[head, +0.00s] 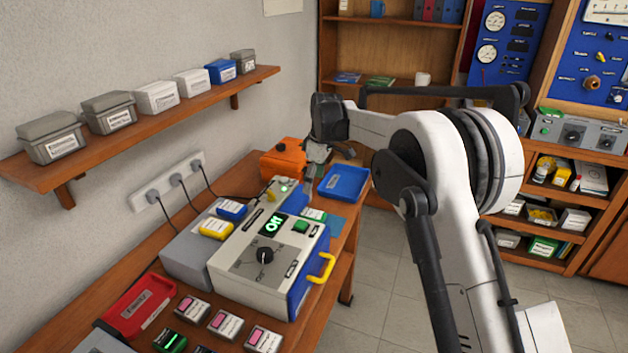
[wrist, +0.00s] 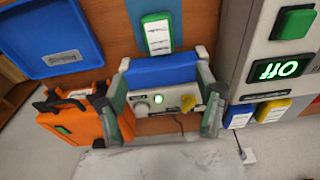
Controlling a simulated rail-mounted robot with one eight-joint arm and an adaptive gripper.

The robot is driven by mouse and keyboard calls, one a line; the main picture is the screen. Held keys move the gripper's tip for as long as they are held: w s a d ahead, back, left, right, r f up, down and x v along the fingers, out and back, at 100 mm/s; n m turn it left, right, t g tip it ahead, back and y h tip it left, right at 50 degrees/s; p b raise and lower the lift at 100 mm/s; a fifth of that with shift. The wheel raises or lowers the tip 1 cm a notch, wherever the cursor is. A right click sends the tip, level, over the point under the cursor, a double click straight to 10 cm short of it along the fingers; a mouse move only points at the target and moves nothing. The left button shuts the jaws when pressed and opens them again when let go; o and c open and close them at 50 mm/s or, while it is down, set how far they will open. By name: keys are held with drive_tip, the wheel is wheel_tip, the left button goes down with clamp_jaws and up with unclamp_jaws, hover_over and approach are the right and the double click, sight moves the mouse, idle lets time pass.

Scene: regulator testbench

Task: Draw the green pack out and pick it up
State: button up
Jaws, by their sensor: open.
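The green pack (head: 313,214) has a green top and a white label. In the head view it sits low beside the far right end of the grey tester (head: 245,265), whose display reads "Off".
An orange case (head: 285,158) and a blue tray (head: 343,183) lie at the bench's far end. A blue pack (head: 231,210) and a yellow pack (head: 216,228) sit beside the tester. A yellow handle (head: 321,268) sticks out of its right side. A wall shelf (head: 150,122) holds several boxes.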

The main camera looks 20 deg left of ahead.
sight(322, 216)
drive_tip(key=f, duration=0.4)
drive_tip(key=a+f, duration=0.1)
drive_tip(key=f, duration=0.4)
drive_tip(key=a+f, duration=0.1)
drive_tip(key=f, duration=0.3)
drive_tip(key=shift+w+f+p, duration=0.15)
drive_tip(key=shift+f+p, duration=0.15)
drive_tip(key=shift+f, duration=0.05)
drive_tip(key=c, duration=1.2)
drive_tip(key=shift+c, duration=0.3)
drive_tip(key=shift+d, duration=0.1)
drive_tip(key=shift+s+d+b, duration=0.2)
drive_tip(key=shift+d+b, duration=0.2)
drive_tip(key=shift+d, duration=0.8)
drive_tip(key=shift+s+d+b, duration=0.15)
drive_tip(key=shift+d+b, duration=0.2)
drive_tip(key=shift+d, duration=0.85)
drive_tip(key=o, duration=1.3)
drive_tip(key=shift+c, duration=0.2)
